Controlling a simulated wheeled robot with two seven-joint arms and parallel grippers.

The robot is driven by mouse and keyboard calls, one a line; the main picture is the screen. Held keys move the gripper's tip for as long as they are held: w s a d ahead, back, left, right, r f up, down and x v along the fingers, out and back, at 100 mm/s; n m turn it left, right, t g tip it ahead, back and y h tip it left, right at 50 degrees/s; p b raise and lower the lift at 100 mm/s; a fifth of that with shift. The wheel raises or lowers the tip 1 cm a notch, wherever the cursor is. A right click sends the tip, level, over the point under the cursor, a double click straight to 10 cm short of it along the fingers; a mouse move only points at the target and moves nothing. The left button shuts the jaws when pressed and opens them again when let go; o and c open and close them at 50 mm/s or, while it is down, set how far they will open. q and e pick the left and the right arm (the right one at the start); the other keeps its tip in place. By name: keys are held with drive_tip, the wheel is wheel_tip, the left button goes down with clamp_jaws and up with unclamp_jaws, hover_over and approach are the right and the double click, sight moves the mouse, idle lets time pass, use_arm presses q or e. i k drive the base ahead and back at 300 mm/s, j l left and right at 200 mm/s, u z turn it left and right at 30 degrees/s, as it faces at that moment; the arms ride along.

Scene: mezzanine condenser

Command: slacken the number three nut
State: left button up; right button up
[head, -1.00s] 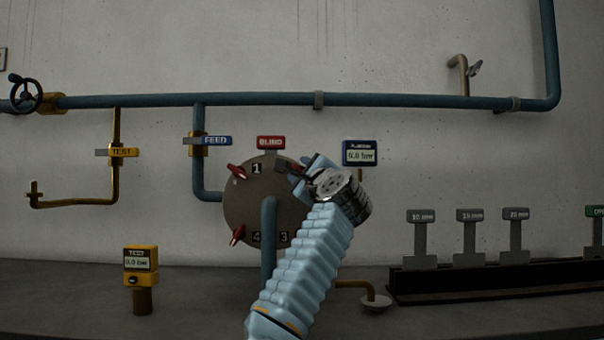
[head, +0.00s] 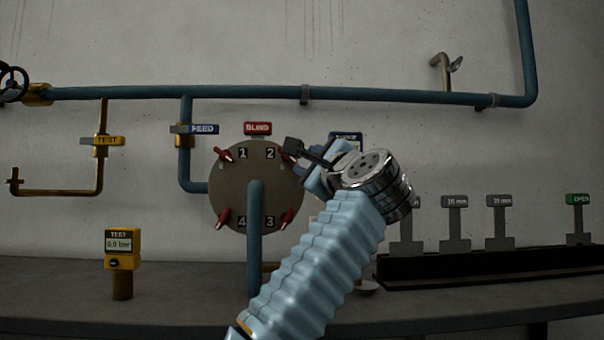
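The round grey flange (head: 228,180) on the wall carries red nuts beside numerals 1 to 4. The number two nut (head: 287,155) is at the upper right, partly behind my gripper. My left gripper (head: 303,155) is in front of the flange's upper right edge, above the number three nut. A dark blocky tip points left; I cannot tell whether its fingers are apart or hold something. My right gripper is not in view.
A blue pipe (head: 254,240) runs down in front of the flange, left of the number three nut. A red BLIND tag (head: 257,128) sits above. A dark rack (head: 480,266) with size-labelled holders stands right. A yellow TEST gauge (head: 121,248) stands left.

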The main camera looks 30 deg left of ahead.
sight(287, 218)
drive_tip(key=k+l, duration=0.2)
drive_tip(key=l, duration=0.2)
drive_tip(key=k+l, duration=0.45)
drive_tip(key=l, duration=0.3)
